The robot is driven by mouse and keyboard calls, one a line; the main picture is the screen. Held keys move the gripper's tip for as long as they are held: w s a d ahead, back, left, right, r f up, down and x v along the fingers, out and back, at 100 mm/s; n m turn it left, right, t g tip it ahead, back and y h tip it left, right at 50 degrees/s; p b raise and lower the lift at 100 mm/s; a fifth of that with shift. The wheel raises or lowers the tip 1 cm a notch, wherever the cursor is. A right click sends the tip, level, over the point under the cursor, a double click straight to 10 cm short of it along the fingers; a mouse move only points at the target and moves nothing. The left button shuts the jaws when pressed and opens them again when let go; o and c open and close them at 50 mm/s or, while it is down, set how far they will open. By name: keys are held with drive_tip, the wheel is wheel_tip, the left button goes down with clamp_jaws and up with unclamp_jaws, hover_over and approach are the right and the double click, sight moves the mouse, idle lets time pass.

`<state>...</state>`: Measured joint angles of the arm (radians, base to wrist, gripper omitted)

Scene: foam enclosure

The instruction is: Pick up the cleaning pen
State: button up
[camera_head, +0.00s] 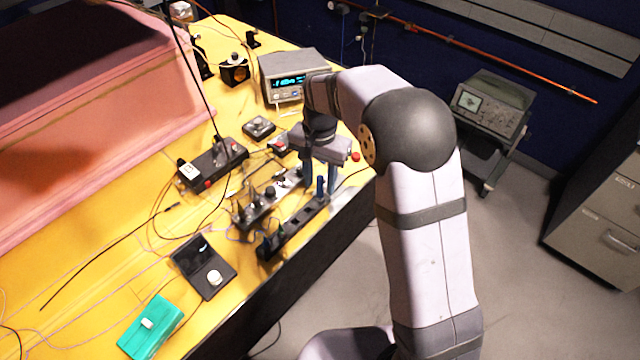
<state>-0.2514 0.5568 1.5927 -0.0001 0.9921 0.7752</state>
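A blue upright pen-like item (320,187), which looks like the cleaning pen, stands at the far right end of a long black holder (292,228) near the table's edge. My gripper (320,182) points down over that end of the holder. Its two fingers are apart, one on each side of the blue item in this view. I cannot tell whether they touch it. The gripper body hides the space just above the item.
A second rack with several knobs (266,199) lies just left of the holder. A black radio-like box (212,163), a meter with a lit display (290,76), a flat black device (203,266) and a green box (151,327) share the yellow table (95,262). Loose cables cross it.

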sight(320, 188)
drive_tip(key=shift+f+p, duration=0.35)
drive_tip(key=shift+f, duration=1.2)
clamp_jaws()
drive_tip(key=shift+r, duration=0.2)
